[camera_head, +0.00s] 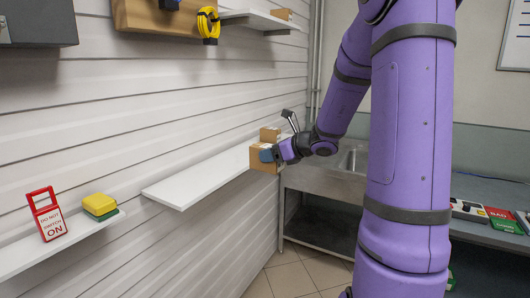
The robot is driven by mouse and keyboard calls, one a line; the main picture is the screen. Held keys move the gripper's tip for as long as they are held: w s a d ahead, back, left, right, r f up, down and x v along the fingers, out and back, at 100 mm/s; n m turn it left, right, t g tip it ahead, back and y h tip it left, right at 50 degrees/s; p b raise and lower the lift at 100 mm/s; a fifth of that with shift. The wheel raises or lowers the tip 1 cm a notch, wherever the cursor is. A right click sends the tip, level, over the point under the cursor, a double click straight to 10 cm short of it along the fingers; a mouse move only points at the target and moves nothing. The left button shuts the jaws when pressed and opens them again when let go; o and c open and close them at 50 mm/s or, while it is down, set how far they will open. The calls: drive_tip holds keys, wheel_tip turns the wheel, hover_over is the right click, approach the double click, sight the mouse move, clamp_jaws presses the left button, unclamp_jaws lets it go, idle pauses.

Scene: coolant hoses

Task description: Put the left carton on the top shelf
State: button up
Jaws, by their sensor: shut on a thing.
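A brown cardboard carton (257,160) is at the far end of the long white middle shelf (190,184). My gripper (268,154) is shut on it from the right, and a bluish fingertip covers part of its face. I cannot tell whether the carton rests on the shelf or is just off it. A second small carton (270,134) shows just behind and above it. The upper white shelf (258,19) is higher on the wall, with a small tan box (283,14) at its far end.
A lower left shelf holds a red lockout tag (47,214) and a yellow-and-green block (100,206). A metal sink bench (325,178) stands beyond. The middle shelf's near part is bare.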

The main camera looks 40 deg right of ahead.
drive_tip(key=shift+s+d, duration=0.25)
drive_tip(key=shift+s, duration=0.55)
drive_tip(key=shift+s+d, duration=0.25)
drive_tip(key=shift+s, duration=0.55)
drive_tip(key=shift+s+d, duration=0.25)
drive_tip(key=shift+s, duration=0.55)
